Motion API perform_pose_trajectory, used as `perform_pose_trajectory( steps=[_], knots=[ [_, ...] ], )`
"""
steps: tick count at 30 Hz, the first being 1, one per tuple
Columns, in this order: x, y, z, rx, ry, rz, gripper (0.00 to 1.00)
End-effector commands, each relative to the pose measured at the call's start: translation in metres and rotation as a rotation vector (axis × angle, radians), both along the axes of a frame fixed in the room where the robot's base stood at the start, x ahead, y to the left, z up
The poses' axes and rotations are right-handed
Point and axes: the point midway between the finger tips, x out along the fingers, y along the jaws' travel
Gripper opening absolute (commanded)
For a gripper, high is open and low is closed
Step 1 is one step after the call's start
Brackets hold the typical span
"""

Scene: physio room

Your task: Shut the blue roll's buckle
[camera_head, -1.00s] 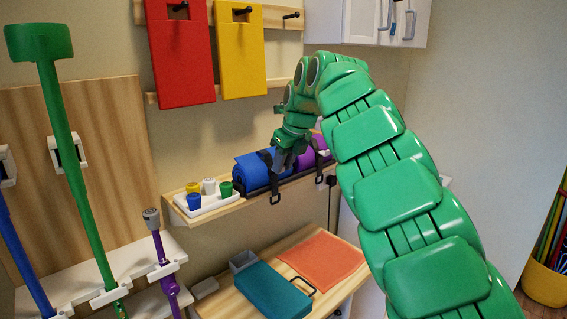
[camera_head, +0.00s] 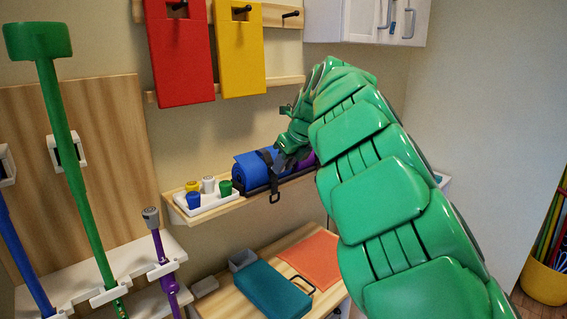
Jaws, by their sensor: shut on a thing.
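The blue roll (camera_head: 247,171) lies on the wooden wall shelf, in a dark holder. A black strap runs over it, and a black buckle frame (camera_head: 274,197) hangs from it in front of the shelf edge. My gripper (camera_head: 281,161) is at the right end of the blue roll, above the hanging buckle frame. Its jaws are shut on a dark piece that looks like the roll's strap; the jaws partly hide it. The hanging frame is apart from the jaws.
A purple roll (camera_head: 306,159) lies just right, mostly behind my arm. A white tray (camera_head: 211,206) with several coloured pegs stands left on the shelf (camera_head: 232,206). Below are a teal case (camera_head: 272,291) and an orange mat (camera_head: 312,257). Red and yellow boards hang above.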

Motion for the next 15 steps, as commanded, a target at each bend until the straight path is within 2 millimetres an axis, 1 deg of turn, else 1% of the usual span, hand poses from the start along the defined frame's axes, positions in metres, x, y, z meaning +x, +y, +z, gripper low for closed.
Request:
perform_pose_trajectory(
  steps=[15],
  knots=[
    [-0.0030,-0.0039,-0.0078,0.119,-0.120,-0.006,0.00]
  ],
)
